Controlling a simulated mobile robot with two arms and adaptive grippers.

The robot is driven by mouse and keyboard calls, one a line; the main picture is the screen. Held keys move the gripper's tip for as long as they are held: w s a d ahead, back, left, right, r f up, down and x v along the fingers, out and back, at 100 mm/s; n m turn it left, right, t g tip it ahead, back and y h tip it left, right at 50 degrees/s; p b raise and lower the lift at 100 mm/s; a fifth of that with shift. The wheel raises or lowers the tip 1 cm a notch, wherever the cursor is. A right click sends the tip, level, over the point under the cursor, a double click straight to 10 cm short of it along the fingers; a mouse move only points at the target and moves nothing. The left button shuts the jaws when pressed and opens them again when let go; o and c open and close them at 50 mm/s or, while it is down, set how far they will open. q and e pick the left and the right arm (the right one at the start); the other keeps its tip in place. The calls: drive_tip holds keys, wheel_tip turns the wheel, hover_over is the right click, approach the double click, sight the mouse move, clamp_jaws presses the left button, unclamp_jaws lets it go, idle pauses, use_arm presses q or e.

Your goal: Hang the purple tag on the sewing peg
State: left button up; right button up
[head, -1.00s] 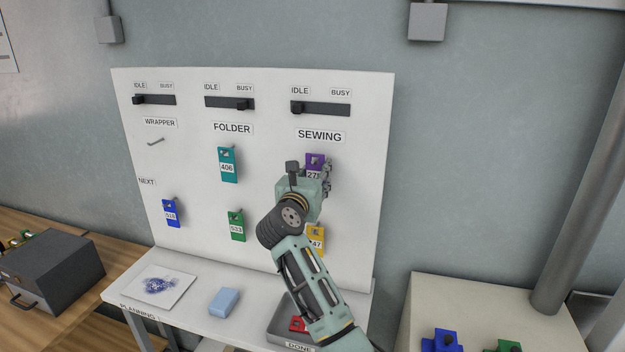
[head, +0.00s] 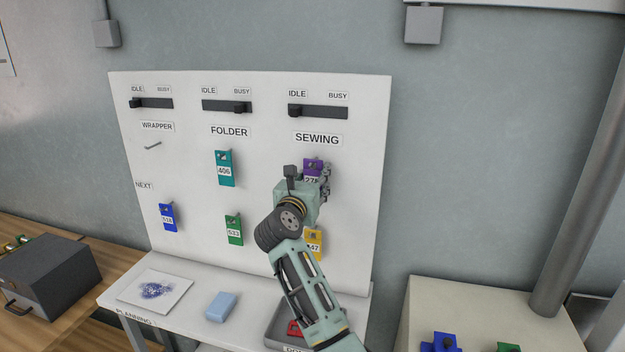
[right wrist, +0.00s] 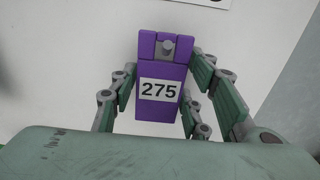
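The purple tag (head: 312,165), with a number on it, is at the sewing peg below the SEWING label. In the right wrist view the tag (right wrist: 157,108) reads 275, and the grey peg (right wrist: 167,46) shows at the hole near its top. My right gripper (head: 320,180) is at the board, with its fingers on both sides of the tag. Their far ends appear to touch its edges. The gripper body hides the tag's lower part in the head view. My left gripper is not in view.
A yellow tag (head: 313,241) hangs below, partly behind my right arm. Teal (head: 225,170), green (head: 234,232) and blue (head: 167,218) tags hang to the left. The wrapper peg (head: 153,146) is bare. A grey DONE tray (head: 279,330) and a light blue block (head: 221,306) are on the shelf.

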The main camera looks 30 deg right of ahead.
drive_tip(key=o, duration=0.3)
